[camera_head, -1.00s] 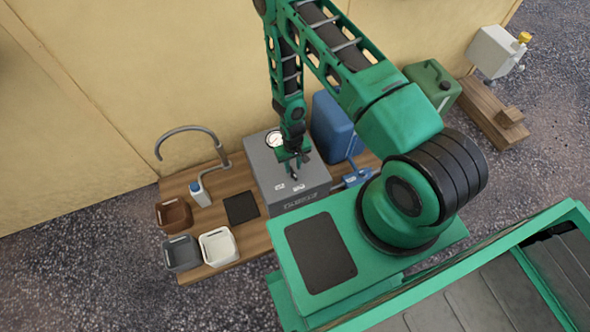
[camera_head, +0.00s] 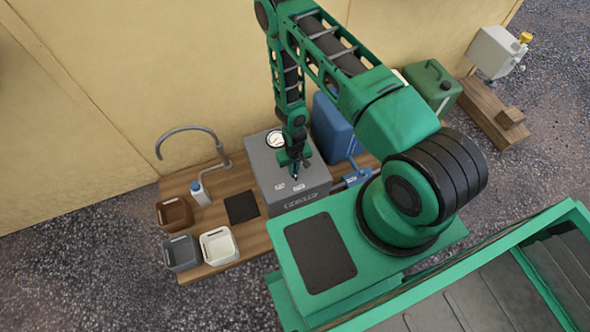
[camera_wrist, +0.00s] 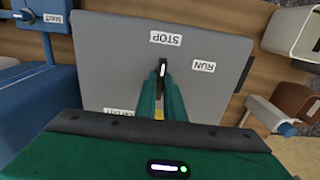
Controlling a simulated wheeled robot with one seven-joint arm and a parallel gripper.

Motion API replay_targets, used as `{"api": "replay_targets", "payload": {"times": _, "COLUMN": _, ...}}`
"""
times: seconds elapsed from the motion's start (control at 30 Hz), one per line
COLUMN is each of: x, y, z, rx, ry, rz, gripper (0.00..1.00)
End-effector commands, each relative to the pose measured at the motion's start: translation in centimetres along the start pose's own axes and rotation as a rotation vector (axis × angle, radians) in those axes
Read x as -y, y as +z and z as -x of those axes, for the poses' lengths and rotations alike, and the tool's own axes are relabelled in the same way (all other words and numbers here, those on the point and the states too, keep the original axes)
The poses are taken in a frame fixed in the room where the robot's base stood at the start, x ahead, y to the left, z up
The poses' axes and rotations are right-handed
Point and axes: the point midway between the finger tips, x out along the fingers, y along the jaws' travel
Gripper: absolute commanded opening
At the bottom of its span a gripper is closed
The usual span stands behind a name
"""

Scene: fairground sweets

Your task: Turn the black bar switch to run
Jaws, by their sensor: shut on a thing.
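The grey machine box (camera_head: 315,180) stands on the wooden board, with a round gauge (camera_head: 275,139) at its back; its top also shows in the wrist view (camera_wrist: 110,60). The black bar switch (camera_wrist: 163,72) has a white mark on its end, pointing at the STOP label (camera_wrist: 165,38). The RUN label (camera_wrist: 203,66) lies to its right. A third label (camera_wrist: 122,112) is partly hidden by my gripper. My gripper (camera_wrist: 161,85) is shut on the bar, which hides most of it; in the head view it is over the box top (camera_head: 295,176).
A tap (camera_head: 190,130), a small bottle (camera_head: 200,192) and several tubs, one white (camera_head: 219,246), are to the left. A dark mat (camera_head: 241,207) lies between.

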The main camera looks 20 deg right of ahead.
Motion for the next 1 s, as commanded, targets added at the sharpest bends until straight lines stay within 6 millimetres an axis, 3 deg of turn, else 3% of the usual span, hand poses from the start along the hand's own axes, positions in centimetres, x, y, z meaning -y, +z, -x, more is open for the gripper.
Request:
{"api": "replay_targets", "payload": {"times": 0.37, "x": -0.26, "y": -0.02, "z": 0.00, "rx": -0.001, "ry": 0.017, "rz": -0.106, "gripper": 0.00}}
{"api": "replay_targets", "payload": {"times": 1.0, "x": -0.12, "y": -0.03, "z": 0.00, "rx": -0.005, "ry": 0.014, "rz": -0.679, "gripper": 0.00}}
